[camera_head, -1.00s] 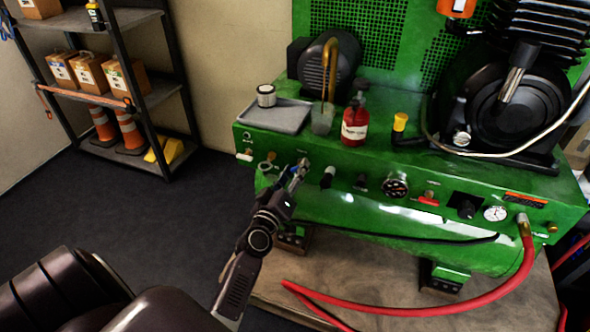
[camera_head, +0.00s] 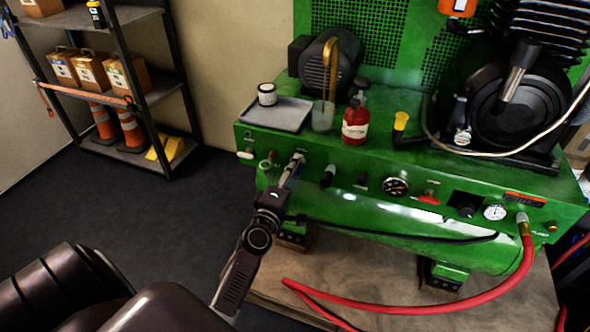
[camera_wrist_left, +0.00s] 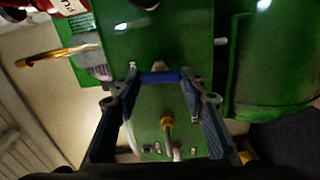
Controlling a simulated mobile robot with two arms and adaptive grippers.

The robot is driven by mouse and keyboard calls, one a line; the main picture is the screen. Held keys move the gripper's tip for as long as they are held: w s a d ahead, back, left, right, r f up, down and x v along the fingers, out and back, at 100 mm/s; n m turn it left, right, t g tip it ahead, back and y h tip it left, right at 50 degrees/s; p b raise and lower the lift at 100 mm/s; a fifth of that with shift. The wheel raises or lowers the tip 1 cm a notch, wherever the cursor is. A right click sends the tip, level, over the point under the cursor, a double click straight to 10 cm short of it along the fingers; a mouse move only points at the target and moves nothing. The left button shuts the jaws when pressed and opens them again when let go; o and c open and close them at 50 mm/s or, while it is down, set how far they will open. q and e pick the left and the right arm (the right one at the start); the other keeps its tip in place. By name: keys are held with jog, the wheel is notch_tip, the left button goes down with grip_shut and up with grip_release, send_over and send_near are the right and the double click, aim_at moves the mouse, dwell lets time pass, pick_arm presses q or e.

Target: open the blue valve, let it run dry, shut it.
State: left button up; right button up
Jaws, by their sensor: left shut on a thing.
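The blue valve handle (camera_wrist_left: 160,77) shows in the left wrist view as a blue bar spanning the gap between my fingertips. My left gripper (camera_head: 292,174) is at the front panel of the green machine (camera_head: 330,205), toward its left end. It is shut on the blue valve handle, one finger at each end of the bar in the left wrist view (camera_wrist_left: 162,84). In the head view the gripper covers most of the valve. I cannot tell how far the valve is turned, and no flow is visible. My right gripper is not in view.
Beside the valve the panel carries black knobs (camera_head: 328,174) and a gauge (camera_head: 396,187). A grey tray (camera_head: 275,116), a red bottle (camera_head: 355,127) and a cup (camera_head: 322,117) stand on top. A red hose (camera_head: 420,306) hangs at right. Dark floor lies clear at left.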

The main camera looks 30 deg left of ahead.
pick_arm(q)
jog(key=shift+n, duration=0.4)
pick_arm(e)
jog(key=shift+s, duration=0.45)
pick_arm(q)
jog(key=o, duration=1.2)
jog(key=v, duration=1.2)
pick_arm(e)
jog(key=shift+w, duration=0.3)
